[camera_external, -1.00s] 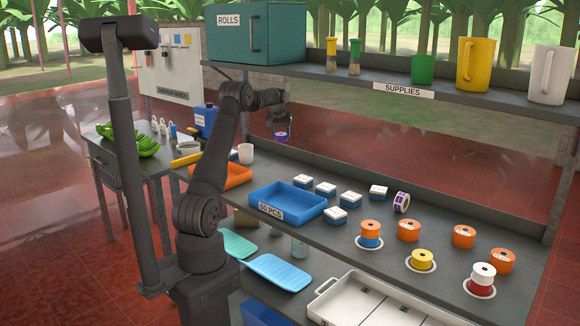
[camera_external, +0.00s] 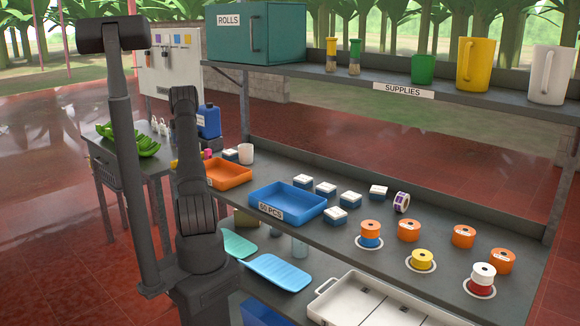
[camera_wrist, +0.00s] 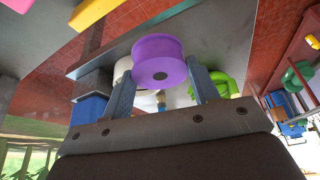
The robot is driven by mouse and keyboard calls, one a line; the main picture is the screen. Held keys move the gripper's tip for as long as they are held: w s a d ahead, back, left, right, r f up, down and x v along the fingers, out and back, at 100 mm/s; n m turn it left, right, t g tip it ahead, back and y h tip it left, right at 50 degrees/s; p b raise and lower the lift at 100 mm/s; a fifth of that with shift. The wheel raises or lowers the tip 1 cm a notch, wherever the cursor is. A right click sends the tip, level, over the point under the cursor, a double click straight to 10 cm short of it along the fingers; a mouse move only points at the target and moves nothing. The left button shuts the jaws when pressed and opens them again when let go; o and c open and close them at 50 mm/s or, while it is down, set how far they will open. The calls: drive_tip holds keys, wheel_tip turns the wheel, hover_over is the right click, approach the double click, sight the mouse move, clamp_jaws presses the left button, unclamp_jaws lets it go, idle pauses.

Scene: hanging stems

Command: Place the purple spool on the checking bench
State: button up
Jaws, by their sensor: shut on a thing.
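The purple spool (camera_wrist: 158,60) is held between the two fingers of my gripper (camera_wrist: 162,82) in the wrist view. Its round end with a dark centre hole faces the camera. In the external view my gripper and the spool are hidden behind my upright arm. The checking bench (camera_external: 103,168) is the grey table at the left, behind my arm, with a bunch of green bananas (camera_external: 143,141) on it. In the wrist view green bananas (camera_wrist: 228,83) show beyond the right finger. I cannot tell the spool's height over the bench.
A blue jug (camera_external: 208,121) and small white-topped bottles stand near the bench's back. The shelf bench holds an orange tray (camera_external: 228,175), a blue tray (camera_external: 288,203), several boxes and several spools. A board (camera_external: 170,62) with coloured tags stands behind the bench.

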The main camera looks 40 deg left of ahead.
approach(158, 166)
drive_tip(key=shift+a+f, duration=0.25)
drive_tip(key=shift+a, duration=0.45)
drive_tip(key=shift+f, duration=2)
drive_tip(key=shift+f, duration=0.1)
drive_tip(key=o, duration=1)
drive_tip(key=w+v, duration=0.1)
drive_tip(key=v, duration=1.1)
drive_tip(key=shift+s, duration=0.4)
